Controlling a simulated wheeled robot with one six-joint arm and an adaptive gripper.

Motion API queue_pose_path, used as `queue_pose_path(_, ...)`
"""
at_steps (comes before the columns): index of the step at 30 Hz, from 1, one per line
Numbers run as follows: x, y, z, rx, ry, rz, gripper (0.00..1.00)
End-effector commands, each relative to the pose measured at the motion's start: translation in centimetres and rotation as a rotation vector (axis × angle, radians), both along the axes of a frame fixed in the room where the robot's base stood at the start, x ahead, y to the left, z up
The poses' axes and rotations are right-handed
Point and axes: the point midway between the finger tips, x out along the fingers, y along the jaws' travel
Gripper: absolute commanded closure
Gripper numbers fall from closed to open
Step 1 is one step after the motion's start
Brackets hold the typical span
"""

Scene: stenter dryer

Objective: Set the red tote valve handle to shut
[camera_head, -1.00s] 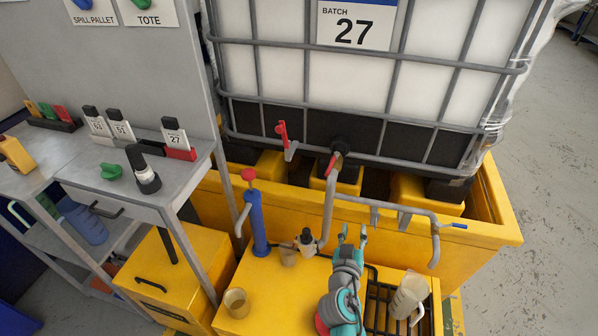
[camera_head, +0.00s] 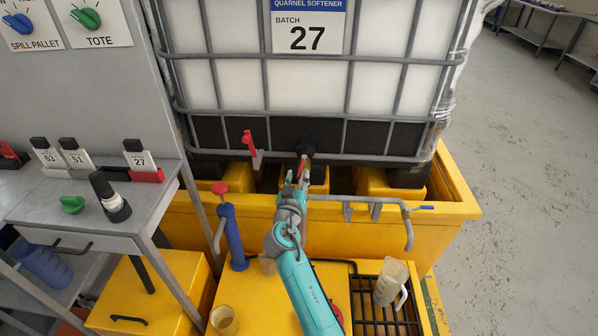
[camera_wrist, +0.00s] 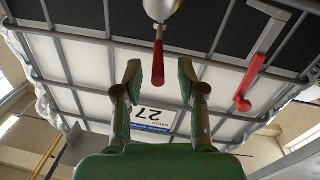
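The red tote valve handle (camera_head: 303,166) is on the outlet valve low at the front centre of the white caged tote (camera_head: 250,88). In the wrist view the handle (camera_wrist: 158,62) points from the pale valve body (camera_wrist: 162,9) towards my gripper. My gripper (camera_wrist: 160,72) is open, with one finger on each side of the handle in the picture. I see gaps on both sides and no contact. How deep the handle sits between the fingers is unclear. In the head view my gripper (camera_head: 293,178) partly covers the valve and pipe.
A second red handle (camera_head: 248,143) on a grey bracket is left of the valve. A blue pump with a red knob (camera_head: 231,236), a grey pipe (camera_head: 355,201) and a jug (camera_head: 391,283) surround my arm. The yellow spill pallet (camera_head: 445,212) lies below.

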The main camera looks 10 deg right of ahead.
Motion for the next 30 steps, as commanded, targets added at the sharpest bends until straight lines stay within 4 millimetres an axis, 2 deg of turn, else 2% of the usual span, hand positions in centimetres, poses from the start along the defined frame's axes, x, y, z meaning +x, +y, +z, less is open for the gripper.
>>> queue_pose_path(3, 1.5, -0.8, 0.0, 0.0, 0.0, -0.002, 0.6)
queue_pose_path(7, 2.5, -1.1, 0.0, 0.001, -0.001, -0.001, 0.6)
queue_pose_path(18, 2.9, -1.3, 0.0, 0.0, 0.0, 0.0, 0.6)
queue_pose_path(20, 2.9, -1.3, 0.0, 0.0, 0.0, 0.0, 0.73)
queue_pose_path(23, 2.9, -1.3, 0.0, 0.0, 0.0, 0.0, 0.98)
queue_pose_path(30, 2.9, -1.3, 0.0, 0.0, 0.0, 0.0, 1.0)
